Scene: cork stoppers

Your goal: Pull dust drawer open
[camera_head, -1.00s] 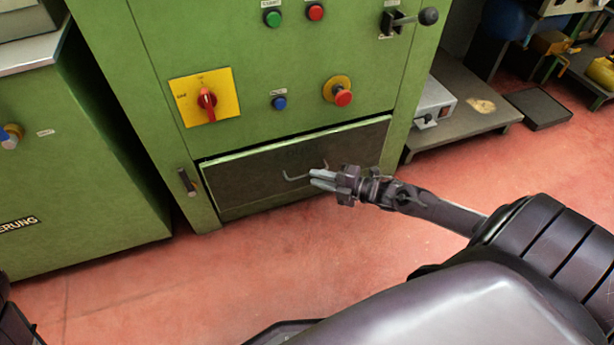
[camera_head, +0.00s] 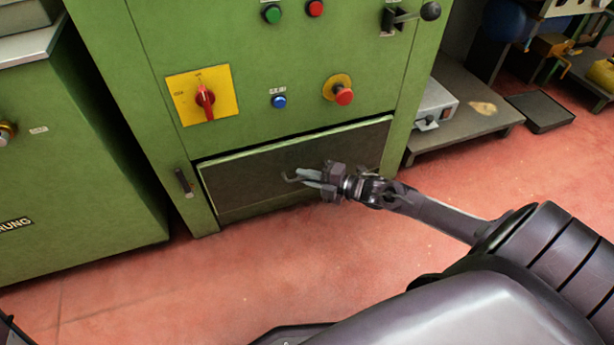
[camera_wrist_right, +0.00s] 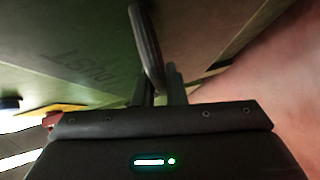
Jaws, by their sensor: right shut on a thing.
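The dust drawer (camera_head: 245,185) is the dark, low front panel in the green cabinet. Its lettering shows on the panel (camera_wrist_right: 85,72) in the right wrist view. A thin bent handle (camera_head: 291,179) stands out from its middle; it shows as a dark curved bar (camera_wrist_right: 146,45) in the right wrist view. My right gripper (camera_head: 310,179) is at the handle, its fingers (camera_wrist_right: 160,88) shut on the bar. The fingers hide part of the handle. A narrow dark line runs along the drawer's top edge; I cannot tell whether the drawer stands out. My left gripper is not in view.
Above the drawer are a yellow plate with a red switch (camera_head: 205,97), a blue button (camera_head: 279,101) and a red stop knob (camera_head: 343,95). A dark latch (camera_head: 184,183) sits left of the drawer. The red floor (camera_head: 190,285) in front is clear.

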